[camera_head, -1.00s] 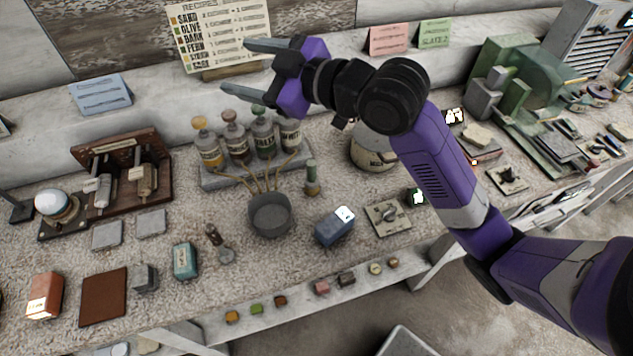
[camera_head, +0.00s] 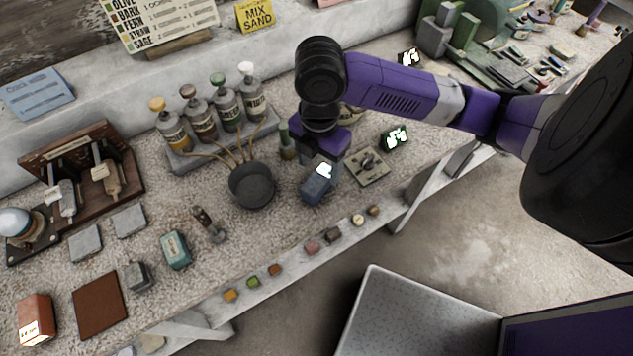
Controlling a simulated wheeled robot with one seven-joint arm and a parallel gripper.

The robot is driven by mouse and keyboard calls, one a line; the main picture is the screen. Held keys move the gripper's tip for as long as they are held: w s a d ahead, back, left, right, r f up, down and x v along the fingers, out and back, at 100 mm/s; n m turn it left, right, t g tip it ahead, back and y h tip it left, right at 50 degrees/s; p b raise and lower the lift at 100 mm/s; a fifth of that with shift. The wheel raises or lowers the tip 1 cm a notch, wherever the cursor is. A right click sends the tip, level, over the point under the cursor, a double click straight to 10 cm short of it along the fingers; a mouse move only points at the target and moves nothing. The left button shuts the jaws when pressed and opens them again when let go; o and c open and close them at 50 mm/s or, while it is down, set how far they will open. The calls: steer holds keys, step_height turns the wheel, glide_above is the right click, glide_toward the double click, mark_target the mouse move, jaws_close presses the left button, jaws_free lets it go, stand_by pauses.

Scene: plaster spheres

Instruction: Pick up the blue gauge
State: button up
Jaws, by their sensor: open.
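The blue gauge (camera_head: 317,188), a small dark blue box with a lit white face on top, sits on the speckled bench right of a dark grey pot. My gripper (camera_head: 322,172) points down from above, right at the gauge's far side. The purple gripper body (camera_head: 328,138) partly covers the view there. The jaws are open. The fingers are mostly hidden, so I cannot tell whether they stand around the gauge or touch it.
The grey pot (camera_head: 252,185) and a slim green-topped bottle (camera_head: 286,141) stand close left of my gripper. A switch plate (camera_head: 367,166) lies close right. A rack of bottles (camera_head: 215,108) is behind. Small coloured blocks line the lower ledge.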

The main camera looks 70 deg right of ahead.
mark_target(317, 181)
steer(key=f, duration=0.2)
steer(key=a+f+p, duration=0.1)
steer(key=f, duration=0.2)
steer(key=shift+f, duration=0.45)
steer(key=shift+f+b, duration=0.25)
steer(key=shift+b, duration=0.05)
stand_by(0.3)
jaws_close()
